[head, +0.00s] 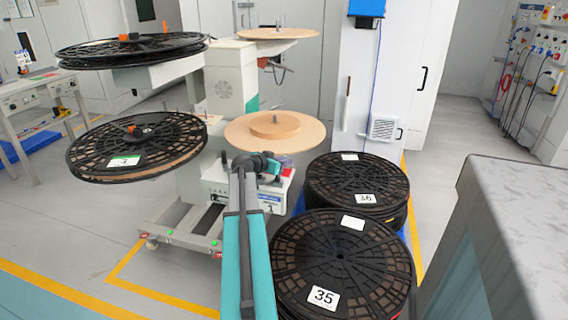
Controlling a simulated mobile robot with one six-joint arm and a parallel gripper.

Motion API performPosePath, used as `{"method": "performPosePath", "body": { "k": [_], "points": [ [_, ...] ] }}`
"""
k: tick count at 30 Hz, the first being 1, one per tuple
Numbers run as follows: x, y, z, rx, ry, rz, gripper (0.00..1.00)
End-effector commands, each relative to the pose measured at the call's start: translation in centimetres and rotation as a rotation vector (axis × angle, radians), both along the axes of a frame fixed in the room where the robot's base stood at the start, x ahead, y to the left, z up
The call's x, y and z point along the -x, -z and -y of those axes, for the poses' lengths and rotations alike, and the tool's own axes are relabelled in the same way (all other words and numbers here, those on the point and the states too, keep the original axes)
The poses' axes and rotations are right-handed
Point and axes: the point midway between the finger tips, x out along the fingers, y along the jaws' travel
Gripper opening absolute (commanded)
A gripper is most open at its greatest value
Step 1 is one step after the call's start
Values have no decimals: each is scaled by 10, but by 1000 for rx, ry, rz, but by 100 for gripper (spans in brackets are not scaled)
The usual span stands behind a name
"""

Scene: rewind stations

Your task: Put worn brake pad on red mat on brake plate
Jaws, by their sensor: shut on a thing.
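My arm reaches up the middle of the head view, and my gripper (271,171) is at its far end, over the white base cabinet of the rewind stand. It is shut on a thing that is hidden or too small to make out. A small patch of red and purple (287,162) shows just right of my wrist, on the cabinet top below the tan disc; it may be the red mat. I cannot pick out the worn brake pad or the brake plate.
The rewind stand (231,80) carries black reels (137,145) at left and tan discs (300,135) at right. Black reels marked 35 (342,262) and 36 (357,182) lie right of my arm. A grey cabinet (520,210) stands far right.

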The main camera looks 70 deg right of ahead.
Motion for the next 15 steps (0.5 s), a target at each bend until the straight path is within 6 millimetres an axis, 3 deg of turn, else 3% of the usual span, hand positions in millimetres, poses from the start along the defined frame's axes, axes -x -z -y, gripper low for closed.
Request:
{"method": "performPosePath", "body": {
  "k": [8, 9, 11, 15],
  "points": [
    [0, 4, 0, 0, 0, -1, 0],
    [0, 3, 0, 0, 0, -1, 19],
    [0, 3, 0, 0, 0, -1, 29],
    [0, 3, 0, 0, 0, -1, 32]
  ]
}}
